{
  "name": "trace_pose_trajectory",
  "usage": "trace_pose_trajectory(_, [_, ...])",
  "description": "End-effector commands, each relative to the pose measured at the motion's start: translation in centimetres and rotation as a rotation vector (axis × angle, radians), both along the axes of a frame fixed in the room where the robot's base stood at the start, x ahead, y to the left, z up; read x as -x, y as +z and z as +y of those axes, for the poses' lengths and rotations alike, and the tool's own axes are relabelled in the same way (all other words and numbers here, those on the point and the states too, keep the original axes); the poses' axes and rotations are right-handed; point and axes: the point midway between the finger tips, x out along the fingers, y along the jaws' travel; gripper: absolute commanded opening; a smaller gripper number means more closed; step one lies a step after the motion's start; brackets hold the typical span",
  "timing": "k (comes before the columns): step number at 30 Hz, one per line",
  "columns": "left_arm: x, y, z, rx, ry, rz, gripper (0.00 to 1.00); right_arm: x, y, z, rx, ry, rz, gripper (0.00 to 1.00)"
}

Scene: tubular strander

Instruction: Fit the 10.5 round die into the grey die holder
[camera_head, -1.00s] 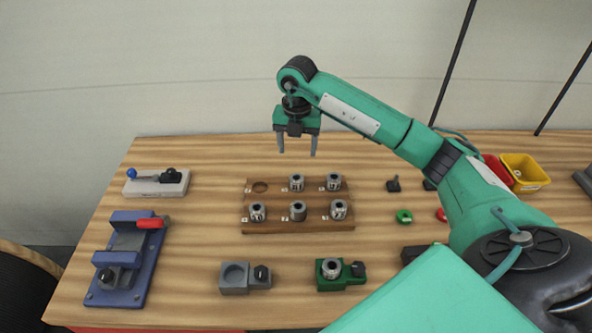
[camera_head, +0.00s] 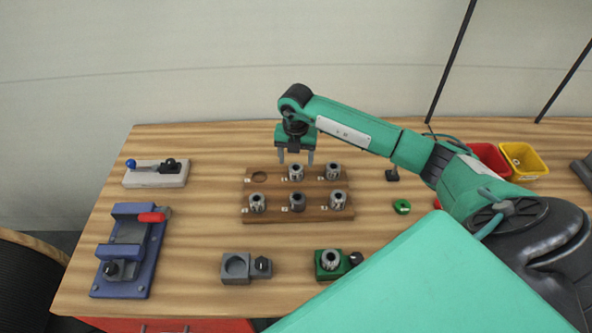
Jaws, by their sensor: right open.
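The grey die holder (camera_head: 236,268) sits at the front middle of the table, its round recess empty. A wooden die rack (camera_head: 297,215) behind it holds several round metal dies and has one empty hole at its back left. The dies' size labels are too small to read, so I cannot tell which is the 10.5 die. My right gripper (camera_head: 296,160) is open, fingers pointing down, over the back row of the rack near the back middle die (camera_head: 296,173). No die shows clearly between its fingers. My left gripper is not in view.
A blue vise-like fixture (camera_head: 127,255) and a white lever block (camera_head: 157,180) are at left. Red (camera_head: 489,158) and yellow (camera_head: 524,161) bins stand at back right.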

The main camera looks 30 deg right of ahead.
Motion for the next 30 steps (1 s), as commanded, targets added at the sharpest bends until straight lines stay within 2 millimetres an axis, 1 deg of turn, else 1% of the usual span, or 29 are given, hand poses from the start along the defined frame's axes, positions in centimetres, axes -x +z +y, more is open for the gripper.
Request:
trace_pose_trajectory(1, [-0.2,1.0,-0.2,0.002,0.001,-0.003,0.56,0.1,-0.3,0.0,-0.001,-0.001,0.004,0.65])
trace_pose_trajectory(4, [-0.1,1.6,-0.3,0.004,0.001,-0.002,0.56,0.1,-1.8,0.0,-0.001,-0.002,0.003,0.65])
trace_pose_trajectory(7, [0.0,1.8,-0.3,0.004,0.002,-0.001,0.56,0.0,-2.9,0.0,0.000,0.000,0.001,0.65])
trace_pose_trajectory(10, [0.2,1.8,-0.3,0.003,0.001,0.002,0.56,0.0,-3.4,0.0,0.001,0.000,0.001,0.65])
trace_pose_trajectory(15, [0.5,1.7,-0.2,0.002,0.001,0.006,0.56,0.0,-3.4,0.0,0.000,0.000,0.000,0.65])
trace_pose_trajectory(17, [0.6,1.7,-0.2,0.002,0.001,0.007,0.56,0.0,-3.4,0.0,0.000,0.000,0.000,0.55])
trace_pose_trajectory(18, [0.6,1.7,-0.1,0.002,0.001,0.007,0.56,0.0,-3.4,0.0,0.000,0.000,0.000,0.47])
trace_pose_trajectory(20, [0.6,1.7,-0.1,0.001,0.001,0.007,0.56,0.0,-3.4,0.0,0.000,0.000,0.000,0.35])
trace_pose_trajectory(21, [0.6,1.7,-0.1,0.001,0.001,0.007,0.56,0.0,-3.4,0.0,0.000,0.000,0.000,0.27])
trace_pose_trajectory(25, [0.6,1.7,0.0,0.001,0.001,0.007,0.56,0.0,-3.4,-0.1,0.000,-0.001,0.000,0.02])
trace_pose_trajectory(26, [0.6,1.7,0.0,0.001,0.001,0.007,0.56,-0.1,-3.3,-0.1,0.001,-0.001,-0.002,0.00])
trace_pose_trajectory(30, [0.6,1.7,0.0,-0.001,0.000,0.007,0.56,-0.1,-3.3,-0.1,0.001,-0.001,-0.002,0.00])
